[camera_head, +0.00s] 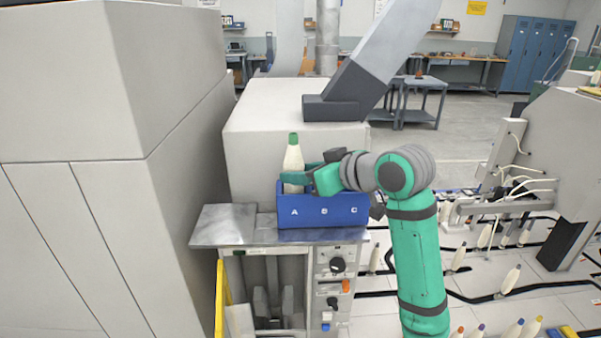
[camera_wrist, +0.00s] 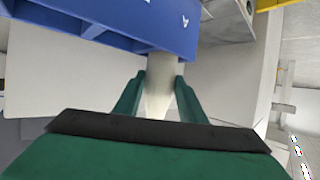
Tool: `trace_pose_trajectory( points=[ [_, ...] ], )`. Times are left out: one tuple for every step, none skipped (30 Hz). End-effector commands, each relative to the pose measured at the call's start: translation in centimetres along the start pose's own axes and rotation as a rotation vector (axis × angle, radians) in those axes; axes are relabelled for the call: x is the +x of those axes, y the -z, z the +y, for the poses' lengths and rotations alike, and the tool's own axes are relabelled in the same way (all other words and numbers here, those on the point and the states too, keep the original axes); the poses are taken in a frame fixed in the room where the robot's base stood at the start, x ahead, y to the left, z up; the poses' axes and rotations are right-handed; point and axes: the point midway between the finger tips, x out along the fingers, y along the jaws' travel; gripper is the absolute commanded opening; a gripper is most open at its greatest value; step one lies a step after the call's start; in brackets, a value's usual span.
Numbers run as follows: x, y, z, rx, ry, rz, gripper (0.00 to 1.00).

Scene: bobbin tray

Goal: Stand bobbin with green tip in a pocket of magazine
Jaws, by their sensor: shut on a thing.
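The bobbin with the green tip (camera_head: 293,158) is cream-white and stands upright at the left end of the blue magazine (camera_head: 322,212), above the letter A. My gripper (camera_head: 295,178) reaches in from the right and is shut on the bobbin's body. In the wrist view, the bobbin (camera_wrist: 160,76) is between the two green fingers (camera_wrist: 160,95). Its lower end is hidden behind the edge of the magazine (camera_wrist: 105,25), so I cannot tell whether it touches the pocket floor. The green tip is out of sight there.
The magazine sits on a metal shelf (camera_head: 222,225) above a control panel (camera_head: 337,265). A large grey cabinet (camera_head: 75,100) is close on the left, and a pale box-like housing (camera_head: 255,115) is behind. Several other bobbins stand at the lower right.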

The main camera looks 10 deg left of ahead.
Motion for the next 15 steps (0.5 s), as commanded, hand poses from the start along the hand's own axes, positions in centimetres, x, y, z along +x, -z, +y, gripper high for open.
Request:
trace_pose_trajectory(
  points=[
    [-0.01, 0.02, 0.00, 0.000, 0.000, 0.001, 0.12],
    [-0.01, 0.02, 0.00, 0.000, 0.000, 0.001, 0.12],
    [-0.01, 0.02, 0.00, 0.000, 0.000, 0.001, 0.12],
    [-0.01, 0.02, 0.00, 0.000, 0.000, 0.001, 0.12],
    [-0.01, 0.02, 0.00, 0.000, 0.000, 0.001, 0.12],
    [-0.01, 0.02, 0.00, 0.000, 0.000, 0.001, 0.41],
    [-0.01, 0.02, 0.00, 0.000, 0.000, 0.001, 0.49],
    [-0.01, 0.02, 0.00, 0.000, 0.000, 0.000, 0.56],
    [-0.01, 0.02, 0.00, 0.000, 0.000, 0.000, 0.59],
    [-0.01, 0.02, 0.00, 0.000, 0.000, 0.000, 0.59],
    [-0.01, 0.02, 0.00, 0.000, 0.000, 0.000, 0.59],
    [-0.01, 0.02, 0.00, 0.000, 0.000, 0.000, 0.59],
    [-0.01, 0.01, 0.00, 0.000, 0.000, 0.000, 0.59],
    [-0.01, 0.01, 0.00, 0.000, 0.000, 0.000, 0.59],
    [0.01, -0.01, 0.00, 0.000, 0.000, 0.000, 0.59]
  ],
)
